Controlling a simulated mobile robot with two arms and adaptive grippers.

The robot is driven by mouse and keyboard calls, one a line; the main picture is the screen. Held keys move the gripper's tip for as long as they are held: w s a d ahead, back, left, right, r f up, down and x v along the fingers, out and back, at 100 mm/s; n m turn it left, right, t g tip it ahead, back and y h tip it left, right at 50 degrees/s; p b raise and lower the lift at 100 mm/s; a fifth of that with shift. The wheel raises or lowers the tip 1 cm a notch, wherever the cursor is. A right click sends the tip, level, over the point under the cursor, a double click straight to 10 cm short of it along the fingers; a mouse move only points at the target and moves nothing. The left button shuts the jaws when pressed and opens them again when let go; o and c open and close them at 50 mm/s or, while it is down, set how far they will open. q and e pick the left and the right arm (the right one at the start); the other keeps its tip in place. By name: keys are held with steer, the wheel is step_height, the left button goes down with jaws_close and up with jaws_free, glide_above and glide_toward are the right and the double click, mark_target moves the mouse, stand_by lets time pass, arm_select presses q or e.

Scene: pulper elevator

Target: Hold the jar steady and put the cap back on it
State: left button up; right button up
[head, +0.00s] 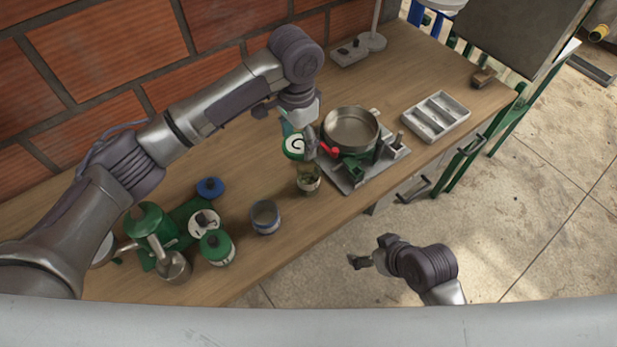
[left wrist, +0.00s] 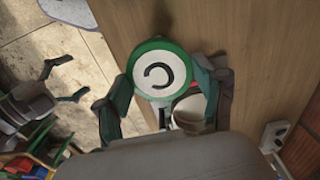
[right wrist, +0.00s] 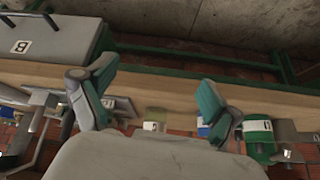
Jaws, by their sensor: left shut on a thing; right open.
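The cap (head: 294,146), white with a green rim and a black curved mark, sits at the tips of my left gripper (head: 301,128). It also shows between the fingers in the left wrist view (left wrist: 157,70). The clear jar (head: 308,180) stands upright on the table just below the cap, near the front edge. I cannot tell whether cap and jar touch; the cap hides the jar in the left wrist view. My right gripper (head: 360,262) is open and empty, off the table's front edge and apart from the jar. Its spread fingers show in the right wrist view (right wrist: 152,100).
A metal pan (head: 351,130) on a grey base stands close right of the jar, with a red part beside it. A grey compartment tray (head: 436,116) lies farther right. A blue-rimmed container (head: 265,217) and green containers (head: 216,248) stand to the left. A brick wall runs behind.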

arm_select(q)
steer(key=shift+w+d+m, duration=0.35)
steer(key=shift+d+m, duration=0.15)
steer(key=shift+d, duration=0.3)
arm_select(e)
steer(key=w+a+r+n+t+y, duration=0.2)
steer(key=w+a+r+n+y, duration=0.15)
steer(key=w+a+r, duration=0.2)
arm_select(q)
steer(key=shift+w+d+f, duration=0.1)
steer(key=shift+w+d, duration=0.1)
steer(key=shift+d, duration=0.05)
arm_select(e)
steer(key=t+y, duration=0.1)
steer(key=y, duration=0.2)
glide_toward(316, 178)
steer(key=shift+w+a+f+n+h, duration=0.25)
steer(key=shift+w+a+f+n, duration=0.1)
steer(key=shift+w+f+n, duration=0.1)
steer(key=shift+a, duration=0.1)
steer(key=x, duration=1.2)
steer(key=shift+r, duration=0.1)
jaws_close()
arm_select(q)
steer(key=shift+f, duration=2.45)
